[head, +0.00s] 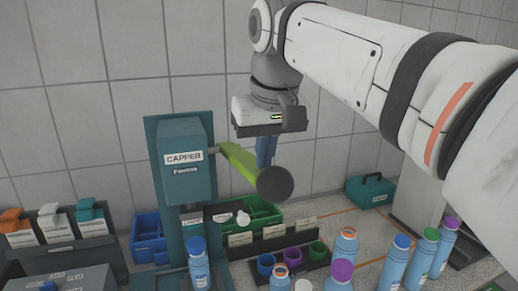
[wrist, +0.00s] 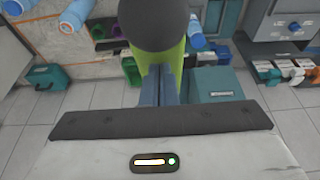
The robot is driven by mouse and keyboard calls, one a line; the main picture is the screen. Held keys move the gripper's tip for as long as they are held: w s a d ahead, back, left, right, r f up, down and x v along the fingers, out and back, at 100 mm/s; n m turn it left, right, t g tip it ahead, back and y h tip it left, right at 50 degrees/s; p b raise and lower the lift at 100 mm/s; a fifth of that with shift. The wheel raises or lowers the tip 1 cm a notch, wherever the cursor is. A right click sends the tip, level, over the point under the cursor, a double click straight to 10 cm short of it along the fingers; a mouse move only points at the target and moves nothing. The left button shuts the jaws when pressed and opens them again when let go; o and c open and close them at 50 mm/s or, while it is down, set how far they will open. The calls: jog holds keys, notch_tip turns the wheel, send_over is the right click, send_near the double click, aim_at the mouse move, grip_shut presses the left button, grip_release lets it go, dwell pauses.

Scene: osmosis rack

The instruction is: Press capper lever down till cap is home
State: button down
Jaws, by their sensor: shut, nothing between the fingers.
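The teal capper (head: 186,165) stands at centre-left in the head view; its top shows in the wrist view (wrist: 215,84). Its green lever (head: 238,160) sticks out toward the camera and slopes down to a round dark knob (head: 275,184). In the wrist view the lever (wrist: 178,55) and knob (wrist: 154,22) lie beyond my fingertips. My gripper (head: 265,160) is shut and empty, pointing down over the lever just behind the knob. The knob partly hides the fingertips, so I cannot tell whether they touch the lever. A blue-capped bottle (head: 198,267) stands upright at the capper's foot; its cap's seating is unclear.
Green bins (head: 262,214) and a blue bin (head: 148,240) stand beside the capper. Purple and green cups (head: 317,251) sit in front. Several capped bottles (head: 425,252) stand at right. A teal case (head: 370,190) is at the back right. Labelled boxes (head: 54,226) are at left.

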aim_at(267, 172)
jog(key=shift+s+d+f+b, duration=0.1)
jog(key=shift+s+f+b, duration=0.15)
jog(key=shift+f+b, duration=0.55)
jog(key=shift+s+d+f+b, duration=0.1)
jog(key=shift+s+f+b, duration=0.25)
jog(key=shift+f, duration=0.75)
jog(key=shift+w, duration=0.1)
notch_tip(267, 172, down, 10)
jog(key=b, duration=0.7)
jog(key=shift+r, duration=0.25)
jog(key=shift+w, duration=0.1)
